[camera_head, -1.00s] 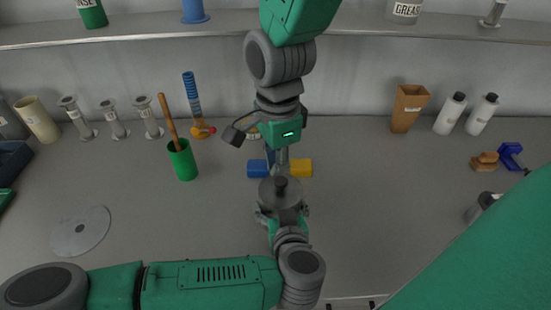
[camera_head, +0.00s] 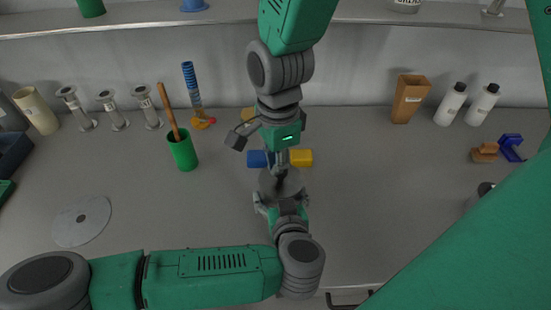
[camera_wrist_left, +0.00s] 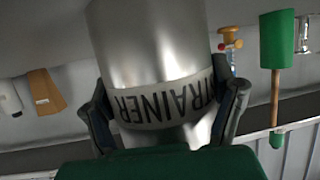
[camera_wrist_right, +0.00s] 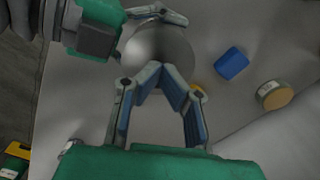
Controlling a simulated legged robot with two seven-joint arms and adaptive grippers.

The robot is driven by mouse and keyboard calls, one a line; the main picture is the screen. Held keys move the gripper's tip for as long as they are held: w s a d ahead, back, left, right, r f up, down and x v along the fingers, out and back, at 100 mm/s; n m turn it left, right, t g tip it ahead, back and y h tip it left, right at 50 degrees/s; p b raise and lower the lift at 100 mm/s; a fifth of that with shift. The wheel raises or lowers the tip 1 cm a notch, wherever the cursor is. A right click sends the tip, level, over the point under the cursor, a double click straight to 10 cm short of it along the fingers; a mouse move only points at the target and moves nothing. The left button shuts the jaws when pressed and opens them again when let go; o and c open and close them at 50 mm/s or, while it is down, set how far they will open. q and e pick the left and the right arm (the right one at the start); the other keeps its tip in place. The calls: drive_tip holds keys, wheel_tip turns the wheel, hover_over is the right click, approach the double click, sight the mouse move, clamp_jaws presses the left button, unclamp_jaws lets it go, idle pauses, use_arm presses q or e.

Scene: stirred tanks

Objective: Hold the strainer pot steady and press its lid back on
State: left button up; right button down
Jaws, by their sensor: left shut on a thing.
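The strainer pot (camera_wrist_left: 155,45) is a shiny metal cylinder. Its label, partly hidden, appears upside down in the left wrist view. My left gripper (camera_wrist_left: 165,105) has a finger on each side of the pot and is shut on it. In the head view the round grey lid (camera_head: 270,186) shows on top of the pot, and the top also shows in the right wrist view (camera_wrist_right: 160,48). My right gripper (camera_head: 281,178) points down at the lid's middle. Its fingertips (camera_wrist_right: 160,70) are together and hide the knob; I cannot tell whether they touch it.
A blue block (camera_head: 257,159) and a yellow block (camera_head: 301,158) lie just behind the pot. A green cup (camera_head: 183,152) with a wooden handle and a flat disc (camera_head: 82,222) are to the left. Bottles (camera_head: 451,104) stand at the back right.

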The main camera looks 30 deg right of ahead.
drive_tip(key=shift+f, duration=0.2)
idle(0.3)
drive_tip(key=shift+r, duration=3.55)
use_arm(q)
drive_tip(key=o, duration=1.3)
drive_tip(key=shift+c, duration=0.2)
drive_tip(key=shift+s, duration=0.1)
